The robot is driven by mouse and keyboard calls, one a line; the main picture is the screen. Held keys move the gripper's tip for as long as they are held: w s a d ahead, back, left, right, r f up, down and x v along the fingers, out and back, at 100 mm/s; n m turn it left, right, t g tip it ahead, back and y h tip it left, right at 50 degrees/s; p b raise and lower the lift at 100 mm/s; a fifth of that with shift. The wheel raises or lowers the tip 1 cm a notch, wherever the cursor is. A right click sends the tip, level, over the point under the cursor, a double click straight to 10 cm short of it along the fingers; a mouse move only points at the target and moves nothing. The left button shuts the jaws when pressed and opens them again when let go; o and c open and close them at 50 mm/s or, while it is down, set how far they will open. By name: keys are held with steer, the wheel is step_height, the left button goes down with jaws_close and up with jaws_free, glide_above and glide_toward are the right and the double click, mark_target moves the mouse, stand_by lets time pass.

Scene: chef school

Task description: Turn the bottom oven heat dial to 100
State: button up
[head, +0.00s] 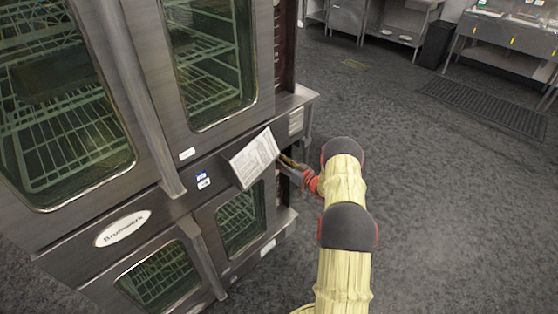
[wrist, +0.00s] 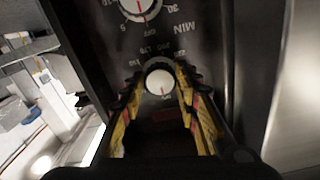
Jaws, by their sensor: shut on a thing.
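In the wrist view a round white-faced heat dial (wrist: 158,77) sits on the dark oven panel. A red pointer line shows on its lower part, and numbers ring it upside down, too small to read surely. My gripper (wrist: 158,84) has its yellow-and-black fingers on either side of this dial, shut on it. In the head view my gripper (head: 284,162) reaches the right side of the oven (head: 150,195), at the height of the band between upper and lower doors. The dial is hidden there, behind the gripper and a tilted white sheet (head: 254,158).
A second dial (wrist: 140,8), with MIN lettering beside it, is cut off at the top of the wrist view. The upper oven's glass doors (head: 210,60) stand above the sheet. Open grey floor (head: 450,220) lies right of my arm. Steel counters (head: 515,35) stand far back.

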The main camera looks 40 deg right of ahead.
steer(key=shift+c, duration=0.9)
steer(key=m, duration=1.1)
steer(key=shift+a+r+m+p, duration=0.1)
steer(key=shift+r+m+p, duration=0.05)
steer(key=shift+m+p, duration=0.2)
steer(key=o, duration=1.1)
steer(key=shift+o, duration=0.3)
